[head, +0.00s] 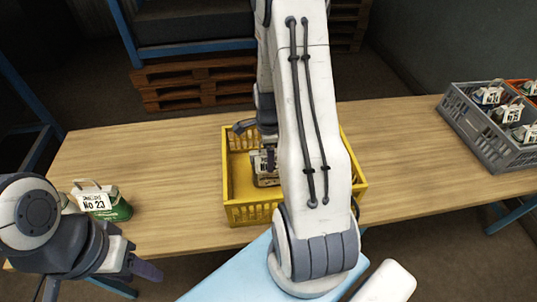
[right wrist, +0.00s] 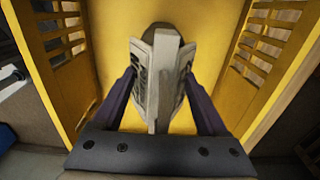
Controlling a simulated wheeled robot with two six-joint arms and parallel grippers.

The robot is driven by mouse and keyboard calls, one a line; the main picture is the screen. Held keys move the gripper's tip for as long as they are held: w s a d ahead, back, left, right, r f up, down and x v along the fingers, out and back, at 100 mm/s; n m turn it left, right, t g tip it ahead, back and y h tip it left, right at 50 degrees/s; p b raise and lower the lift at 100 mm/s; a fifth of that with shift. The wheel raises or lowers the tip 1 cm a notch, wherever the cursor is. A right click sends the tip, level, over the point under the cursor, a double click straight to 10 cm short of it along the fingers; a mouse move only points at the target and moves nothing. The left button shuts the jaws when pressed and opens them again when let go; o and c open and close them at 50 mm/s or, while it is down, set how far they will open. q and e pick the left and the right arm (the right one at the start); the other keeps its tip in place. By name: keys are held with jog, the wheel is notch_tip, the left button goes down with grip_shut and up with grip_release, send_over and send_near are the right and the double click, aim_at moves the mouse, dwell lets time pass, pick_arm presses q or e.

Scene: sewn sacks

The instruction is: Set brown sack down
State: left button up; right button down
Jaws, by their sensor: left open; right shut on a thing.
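The brown sack (head: 264,180), with a pale printed label, is inside the yellow crate (head: 258,214) in the head view, partly hidden by my right arm. My right gripper (head: 266,157) reaches down into the crate and is shut on the sack. In the right wrist view the sack (right wrist: 158,75) is seen end-on between the two fingers (right wrist: 160,100), with the yellow crate floor beyond it. I cannot tell whether the sack touches the floor. My left gripper (head: 100,284) is open and empty at the lower left, in front of the table.
A green sack (head: 118,211) labelled No 23 stands on the wooden table (head: 150,160) at the left. The crate's slotted walls rise close around my right gripper.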

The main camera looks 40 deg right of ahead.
jog(key=shift+f, duration=0.1)
grip_release()
notch_tip(320, 180, up, 12)
jog(key=shift+r+b, duration=0.2)
jog(key=shift+b, duration=0.35)
jog(key=s+a+r+n, duration=0.2)
jog(key=a+r+n, duration=0.1)
jog(key=a+n, duration=1.35)
jog(key=s+a+r+n+y, duration=0.1)
jog(key=s+a+n, duration=1.3)
jog(key=n, duration=0.1)
jog(key=shift+s+a+r, duration=0.15)
jog(key=shift+a+r, duration=0.05)
jog(key=shift+r, duration=0.1)
